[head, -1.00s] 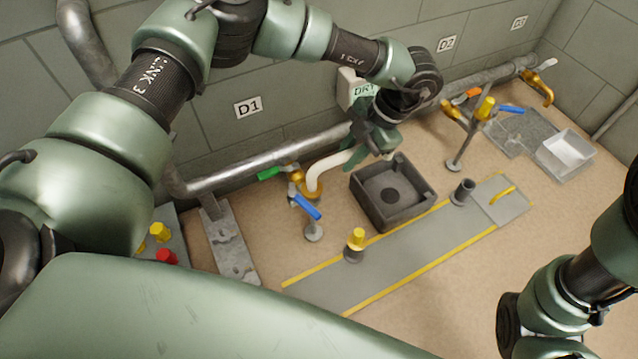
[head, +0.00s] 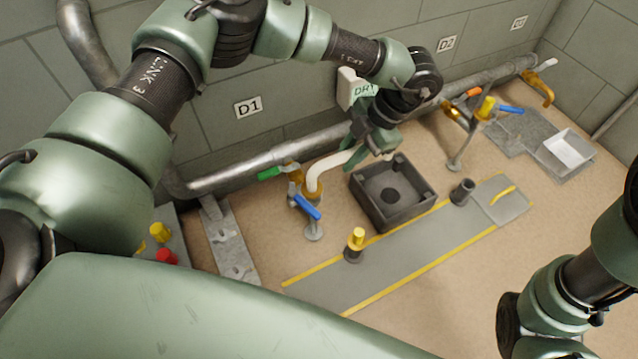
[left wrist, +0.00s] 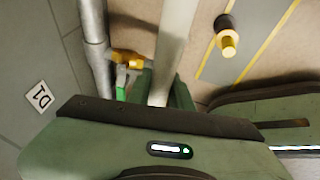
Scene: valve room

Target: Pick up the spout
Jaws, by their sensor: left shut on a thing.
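The white curved spout (head: 328,166) rises from a brass fitting below the pipe near sign D1 and bends right towards my left gripper. My left gripper (head: 371,147) is shut on the spout near its right end, above the back left of the dark square basin. In the left wrist view the spout (left wrist: 175,40) runs as a pale tube between the two green fingers of the left gripper (left wrist: 160,95). The spout's lower end still meets the brass fitting (head: 311,192). Part of my right arm shows at the lower right; its gripper is out of view.
The dark basin (head: 393,207) stands just below my left gripper. A blue-handled valve (head: 307,207) and a green handle (head: 270,173) are close to the spout's base. A yellow-topped post (head: 355,241) stands on the grey strip (head: 400,257). A wall pipe (head: 265,160) runs behind.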

